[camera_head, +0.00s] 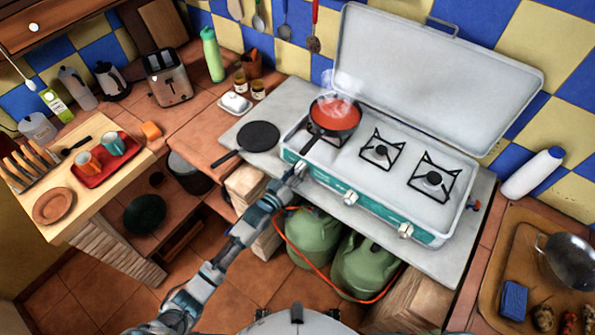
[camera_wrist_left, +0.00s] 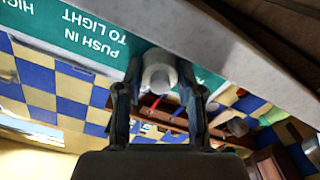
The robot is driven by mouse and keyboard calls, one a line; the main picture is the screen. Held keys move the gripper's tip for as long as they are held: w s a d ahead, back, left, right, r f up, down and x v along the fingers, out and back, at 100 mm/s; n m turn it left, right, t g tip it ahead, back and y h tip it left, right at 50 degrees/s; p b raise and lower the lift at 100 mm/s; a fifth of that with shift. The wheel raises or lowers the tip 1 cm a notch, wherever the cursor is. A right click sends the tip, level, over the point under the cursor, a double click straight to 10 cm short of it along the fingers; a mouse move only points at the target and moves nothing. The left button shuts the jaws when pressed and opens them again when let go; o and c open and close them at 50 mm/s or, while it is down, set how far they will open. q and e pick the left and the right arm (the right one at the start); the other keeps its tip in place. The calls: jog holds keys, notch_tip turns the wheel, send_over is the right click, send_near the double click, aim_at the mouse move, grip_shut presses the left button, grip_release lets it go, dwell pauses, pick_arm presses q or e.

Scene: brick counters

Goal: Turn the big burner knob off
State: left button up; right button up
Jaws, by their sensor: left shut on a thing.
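The camp stove (camera_head: 405,165) stands on a grey counter with its lid up and several white knobs along its green front. The middle knob (camera_head: 350,198) and the right knob (camera_head: 405,230) are in plain view. My left gripper (camera_head: 293,176) is at the left knob, below the red pan, and hides most of it in the head view. In the left wrist view the white knob (camera_wrist_left: 158,72) sits between the two fingers of the gripper (camera_wrist_left: 158,92), which is shut on it. My right gripper is not in view.
A steaming red pan (camera_head: 336,112) sits on the left burner. A black pan (camera_head: 258,136) lies left of the stove. Green gas bottles (camera_head: 313,238) with an orange hose stand below the counter. A wooden board (camera_head: 515,250) with a metal bowl is at the right.

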pick_arm(q)
jog(key=shift+s+f, duration=0.1)
jog(key=shift+f, duration=0.4)
jog(key=o, duration=1.1)
jog(key=shift+o, duration=0.2)
jog(key=shift+r, duration=0.2)
jog(key=v, duration=1.1)
jog(key=shift+s+a, duration=0.25)
jog(key=shift+a, duration=0.1)
jog(key=shift+f, duration=0.1)
